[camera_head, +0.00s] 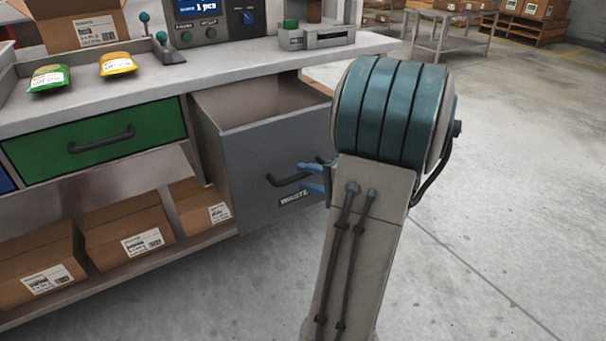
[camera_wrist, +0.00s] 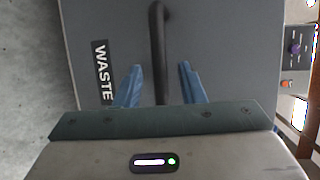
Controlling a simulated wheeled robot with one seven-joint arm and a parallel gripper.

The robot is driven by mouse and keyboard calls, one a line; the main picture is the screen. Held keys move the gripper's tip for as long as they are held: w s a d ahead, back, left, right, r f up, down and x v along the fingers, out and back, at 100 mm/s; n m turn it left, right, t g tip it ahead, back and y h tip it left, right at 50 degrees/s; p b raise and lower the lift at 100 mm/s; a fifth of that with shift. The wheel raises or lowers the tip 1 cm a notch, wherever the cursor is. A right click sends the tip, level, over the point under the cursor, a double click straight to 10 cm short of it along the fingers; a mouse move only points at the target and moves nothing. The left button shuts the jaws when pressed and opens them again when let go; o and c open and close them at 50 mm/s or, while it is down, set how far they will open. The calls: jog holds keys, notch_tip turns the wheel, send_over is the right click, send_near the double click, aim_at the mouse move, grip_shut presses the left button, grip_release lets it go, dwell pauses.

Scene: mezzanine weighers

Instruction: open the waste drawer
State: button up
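The grey waste drawer (camera_head: 260,165) is pulled out from the bench, and its empty-looking inside shows from above. Its label reads WASTE, and it also shows in the wrist view (camera_wrist: 225,60). The dark bar handle (camera_head: 284,181) is on the drawer front; in the wrist view the handle (camera_wrist: 158,45) runs between my fingers. My gripper (camera_head: 311,178) has blue fingers, which stand apart on either side of the handle in the wrist view (camera_wrist: 162,84), with a gap on each side. My arm hides the drawer's right edge in the head view.
A green drawer (camera_head: 95,140) is shut to the left. Cardboard boxes (camera_head: 130,228) stand on the shelf below. The bench top (camera_head: 200,75) holds green and yellow packets and a weigher display. The concrete floor (camera_head: 500,220) to the right is clear.

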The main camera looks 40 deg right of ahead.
jog(key=p+v, duration=0.2)
jog(key=v, duration=0.9)
jog(key=shift+s, duration=0.4)
jog(key=shift+d+r, duration=0.1)
jog(key=shift+r, duration=0.05)
jog(key=w+a+r+n+g+y+p, duration=0.15)
jog(key=a+r+n+g+p, duration=0.25)
jog(key=a+r+g+p, duration=0.5)
jog(key=w+a+r+n+g+y+p, duration=0.1)
jog(key=a+r+n+g+y+p, duration=0.2)
jog(key=a+r+p, duration=0.7)
jog(key=s+a+r+n+h+p, duration=0.2)
jog(key=a+r+n+h+p, duration=0.6)
jog(key=a+r+p, duration=0.3)
notch_tip(320, 180, up, 3)
jog(key=h+p, duration=0.1)
jog(key=p, duration=0.1)
jog(key=shift+s+n+g+p, duration=0.25)
jog(key=shift+n+g+p, duration=0.05)
jog(key=shift+p, duration=0.1)
jog(key=shift+d+f, duration=0.1)
jog(key=shift+f, duration=0.05)
